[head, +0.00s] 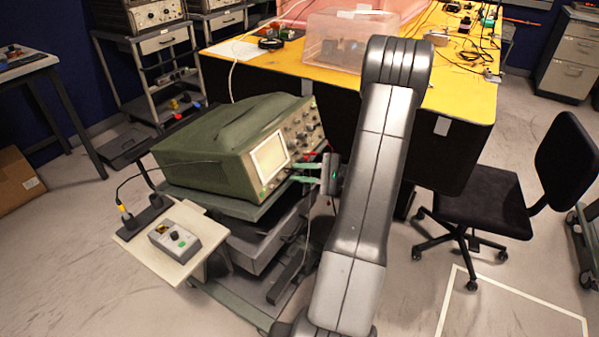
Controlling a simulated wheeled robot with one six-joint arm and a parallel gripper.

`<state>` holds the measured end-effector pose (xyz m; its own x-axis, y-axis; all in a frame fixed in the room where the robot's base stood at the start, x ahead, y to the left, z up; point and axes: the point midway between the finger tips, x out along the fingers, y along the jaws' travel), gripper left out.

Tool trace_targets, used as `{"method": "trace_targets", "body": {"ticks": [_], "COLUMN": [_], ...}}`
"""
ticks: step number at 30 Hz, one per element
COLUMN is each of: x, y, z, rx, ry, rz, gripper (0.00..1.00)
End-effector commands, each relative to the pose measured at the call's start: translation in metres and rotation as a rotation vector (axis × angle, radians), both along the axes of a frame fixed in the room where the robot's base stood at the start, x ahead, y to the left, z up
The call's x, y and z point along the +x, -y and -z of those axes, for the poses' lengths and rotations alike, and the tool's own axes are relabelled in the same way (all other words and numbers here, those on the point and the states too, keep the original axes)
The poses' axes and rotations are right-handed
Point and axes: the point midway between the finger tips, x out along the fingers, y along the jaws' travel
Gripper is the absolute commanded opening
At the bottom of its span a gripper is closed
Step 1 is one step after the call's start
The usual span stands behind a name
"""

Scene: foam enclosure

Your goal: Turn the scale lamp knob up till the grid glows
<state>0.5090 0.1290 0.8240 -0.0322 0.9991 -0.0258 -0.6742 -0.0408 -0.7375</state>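The green oscilloscope (215,145) stands on a cart, its front panel facing right and toward me. Its pale screen (270,156) shows no grid lines that I can make out. Several small knobs (303,135) sit on the panel beside the screen. My gripper (293,173) is at the lower part of the panel, just right of the screen. Its two green fingers point left at the panel with a gap between them. I cannot tell whether they touch a knob. The scale lamp knob cannot be picked out and may be hidden by the fingers.
A yellow-topped bench (270,68) with a clear plastic bin (345,42) stands behind. A black chair (490,205) stands right. Open floor lies at lower left.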

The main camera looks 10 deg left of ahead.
Motion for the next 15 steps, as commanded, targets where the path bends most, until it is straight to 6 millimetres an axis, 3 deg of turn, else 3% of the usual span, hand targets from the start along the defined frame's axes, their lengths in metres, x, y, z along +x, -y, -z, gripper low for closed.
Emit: {"method": "trace_targets", "body": {"ticks": [15], "x": [0.004], "y": [0.106], "z": [-0.002], "rx": [0.0], "ry": [0.001], "rz": [0.005], "gripper": [0.2]}}
